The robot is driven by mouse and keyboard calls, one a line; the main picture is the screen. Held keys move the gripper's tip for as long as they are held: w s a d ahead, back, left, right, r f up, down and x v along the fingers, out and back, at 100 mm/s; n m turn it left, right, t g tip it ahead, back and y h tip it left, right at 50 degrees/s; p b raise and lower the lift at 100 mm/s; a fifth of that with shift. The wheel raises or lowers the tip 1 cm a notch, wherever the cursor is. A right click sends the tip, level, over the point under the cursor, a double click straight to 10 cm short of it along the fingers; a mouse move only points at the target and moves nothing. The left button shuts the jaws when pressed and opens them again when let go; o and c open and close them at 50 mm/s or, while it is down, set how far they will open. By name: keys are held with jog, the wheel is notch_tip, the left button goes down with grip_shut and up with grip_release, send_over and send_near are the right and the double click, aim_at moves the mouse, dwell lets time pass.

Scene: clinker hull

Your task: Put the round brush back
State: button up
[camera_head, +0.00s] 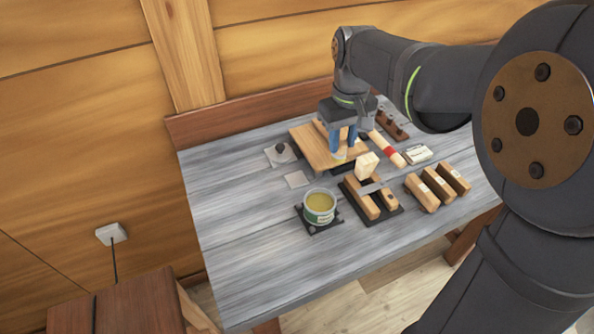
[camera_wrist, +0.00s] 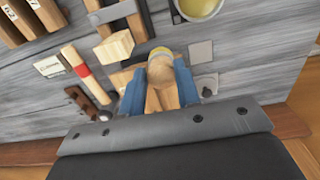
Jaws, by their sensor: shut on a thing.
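My gripper (camera_head: 346,146) has blue fingers and is shut on the round brush (camera_wrist: 160,68). In the wrist view the brush sits between the two fingers, with a wooden body and a pale, banded round end that points away from the palm. In the head view only a small pale end of the brush (camera_head: 340,154) shows below the fingers, over the front of a wooden board (camera_head: 312,153). I cannot tell whether the brush touches the board. The rest of the brush is hidden by the fingers.
A tin of yellow stuff (camera_head: 320,207) stands in front. A red-banded tool (camera_head: 390,154), a dark rack (camera_head: 392,124) and wooden blocks (camera_head: 422,193) lie right. The table's left front is clear.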

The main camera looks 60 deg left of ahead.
jog(key=shift+s+a+f, duration=1.1)
jog(key=shift+s+f, duration=0.2)
jog(key=shift+f, duration=0.4)
jog(key=shift+s+a+f, duration=1.05)
jog(key=shift+s+f, duration=0.25)
jog(key=shift+f, duration=0.4)
jog(key=shift+s+a+f, duration=1.1)
jog(key=shift+s+f, duration=0.2)
jog(key=shift+f, duration=0.4)
jog(key=shift+f, duration=0.1)
jog(key=o, duration=1)
notch_tip(320, 180, up, 12)
